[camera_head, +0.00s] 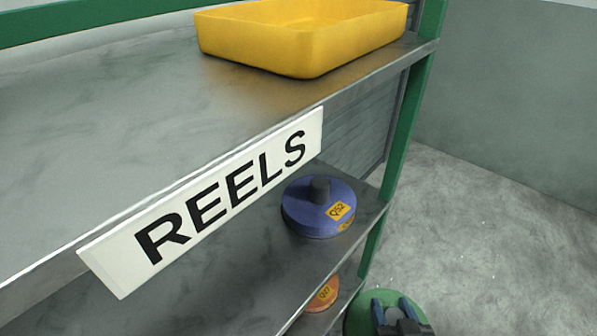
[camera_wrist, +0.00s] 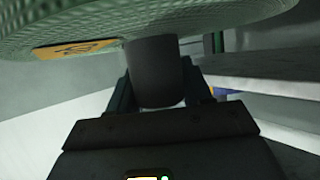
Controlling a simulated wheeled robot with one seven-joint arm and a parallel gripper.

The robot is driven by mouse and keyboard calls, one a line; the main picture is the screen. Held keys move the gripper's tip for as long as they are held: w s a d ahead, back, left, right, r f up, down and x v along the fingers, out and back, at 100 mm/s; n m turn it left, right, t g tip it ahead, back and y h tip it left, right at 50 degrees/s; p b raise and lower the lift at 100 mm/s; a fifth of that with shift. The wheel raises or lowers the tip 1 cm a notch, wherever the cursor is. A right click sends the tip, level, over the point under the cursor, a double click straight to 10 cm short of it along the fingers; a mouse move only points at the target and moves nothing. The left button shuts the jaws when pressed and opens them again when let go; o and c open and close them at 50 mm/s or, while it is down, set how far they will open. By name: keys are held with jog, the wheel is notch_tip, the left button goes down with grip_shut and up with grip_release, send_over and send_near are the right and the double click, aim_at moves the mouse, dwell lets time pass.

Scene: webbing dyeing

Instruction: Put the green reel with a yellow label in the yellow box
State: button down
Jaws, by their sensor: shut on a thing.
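My gripper (camera_head: 396,312) is at the bottom right of the head view, shut on the dark hub of a green reel (camera_head: 360,318). In the wrist view the green reel (camera_wrist: 225,18) fills the top, with a yellow label (camera_wrist: 75,48) on its face; the label's text is not readable. The gripper (camera_wrist: 158,98) grips the dark grey hub there. The reel is held low, in front of the rack's lower shelves. The yellow box (camera_head: 300,45) stands on the top shelf at the back right, well above the reel. Its visible inside looks empty.
The top shelf (camera_head: 110,120) is bare left of the box. A REELS sign (camera_head: 205,205) hangs on its front edge. A blue reel (camera_head: 318,205) sits on the shelf below, an orange reel (camera_head: 322,296) lower still. A green post (camera_head: 405,140) stands at the right. Open floor lies beyond.

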jog(key=w+d+f, duration=0.3)
jog(key=d+f, duration=0.1)
jog(key=shift+w, duration=0.3)
jog(key=shift+s+a+f+b, duration=0.1)
jog(key=shift+a+f+b, duration=0.05)
jog(key=shift+f+b, duration=0.55)
jog(key=shift+r, duration=0.1)
